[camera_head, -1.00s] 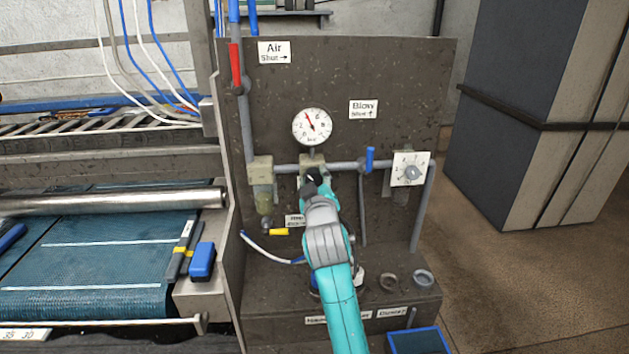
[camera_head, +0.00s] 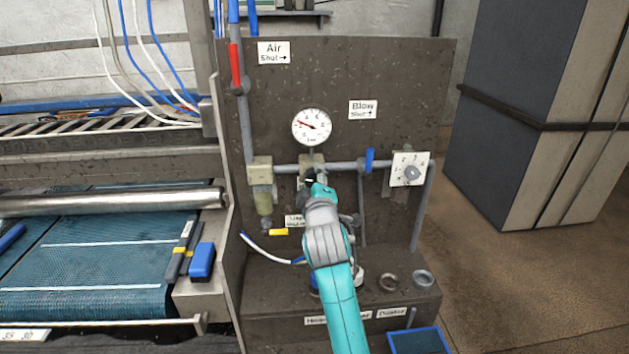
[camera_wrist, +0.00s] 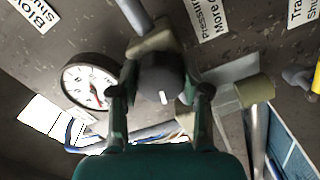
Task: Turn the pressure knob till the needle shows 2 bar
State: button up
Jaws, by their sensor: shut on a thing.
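The pressure gauge (camera_head: 311,127) is a round white dial on the dark panel. Its red needle points left and slightly up; the small figures are too blurred to read the exact value. The gauge also shows in the wrist view (camera_wrist: 84,82), partly behind a finger. The dark round pressure knob (camera_wrist: 160,78) with a white mark sits below the gauge, between the two fingers. My gripper (camera_wrist: 160,97) is shut on the knob, one finger on each side. In the head view my gripper (camera_head: 314,184) largely hides the knob.
A blue valve handle (camera_head: 369,160) and a white dial with a grey knob (camera_head: 411,173) are right of my gripper. A filter bowl (camera_head: 262,190) is close on the left. A "Pressure More" label (camera_wrist: 211,15) shows beside the knob.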

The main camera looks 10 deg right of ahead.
jog(key=shift+f, duration=0.1)
jog(key=o, duration=1.1)
jog(key=shift+o, duration=0.2)
jog(key=s, duration=1.2)
jog(key=s, duration=0.9)
